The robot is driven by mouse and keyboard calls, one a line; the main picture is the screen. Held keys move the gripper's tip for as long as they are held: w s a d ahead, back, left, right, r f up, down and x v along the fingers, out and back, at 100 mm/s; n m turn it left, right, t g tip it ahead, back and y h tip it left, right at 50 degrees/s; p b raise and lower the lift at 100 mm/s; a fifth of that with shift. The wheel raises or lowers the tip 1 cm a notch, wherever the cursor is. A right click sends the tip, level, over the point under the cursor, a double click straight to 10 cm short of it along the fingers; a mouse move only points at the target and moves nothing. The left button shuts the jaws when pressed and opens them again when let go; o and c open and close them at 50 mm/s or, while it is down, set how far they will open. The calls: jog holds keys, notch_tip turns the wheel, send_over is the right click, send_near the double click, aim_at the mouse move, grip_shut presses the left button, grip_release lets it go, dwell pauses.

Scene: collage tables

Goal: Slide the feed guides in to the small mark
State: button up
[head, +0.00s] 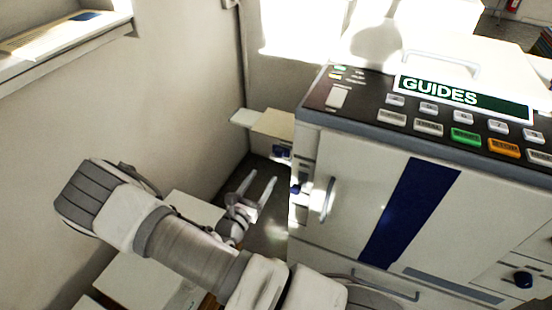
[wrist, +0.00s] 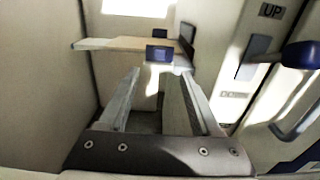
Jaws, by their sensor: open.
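The feed tray (head: 273,124) is a tan shelf on the left side of the big copier-like machine (head: 350,190). It also shows in the wrist view (wrist: 122,44), ahead of my gripper. A small blue block (wrist: 158,53) stands at the tray's near edge, and a dark upright plate (wrist: 188,40) stands at its right end. I cannot tell for sure which parts are the feed guides, and no small mark can be made out. My gripper (head: 262,175) is open and empty, below and short of the tray. In the wrist view its fingers (wrist: 161,72) point toward the blue block.
The machine's side, with a blue knob (wrist: 300,54) and an UP label (wrist: 271,11), is close on the right. A wall (head: 190,90) stands on the left. A green GUIDES sign (head: 464,95) stands on the control panel. Pale boxes (head: 145,275) lie below my arm.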

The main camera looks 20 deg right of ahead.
aim_at(278, 154)
jog(key=b+x, duration=0.2)
jog(key=x, duration=0.9)
grip_shut()
dwell(1.1)
